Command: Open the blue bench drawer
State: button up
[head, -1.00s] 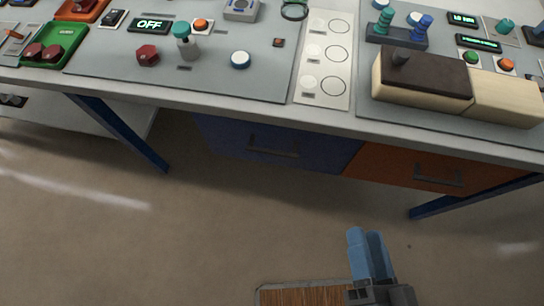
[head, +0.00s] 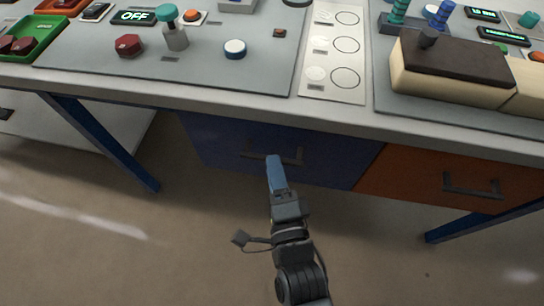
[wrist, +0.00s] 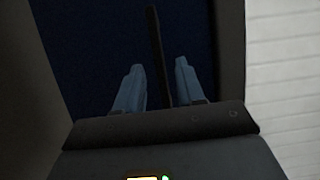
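The blue bench drawer (head: 225,143) is under the bench top, its front flush beside an orange drawer. Its dark bar handle (head: 289,158) runs along the front. In the wrist view my gripper (wrist: 157,80) has two blue fingers spread apart. The handle (wrist: 158,50) shows there as a dark bar between the fingers, with a gap visible on both sides. The blue drawer front (wrist: 90,40) lies behind them.
The orange drawer (head: 420,182) is to the right, with its own handle (head: 472,186). A blue bench leg (head: 105,140) stands to the left. The bench top (head: 200,100) overhangs the drawers and carries a wooden box (head: 450,75) and several controls. The floor in front is clear.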

jog(key=shift+w+a, duration=0.15)
jog(key=shift+w, duration=0.7)
jog(key=shift+w+a, duration=0.1)
jog(key=shift+w, duration=0.75)
grip_shut()
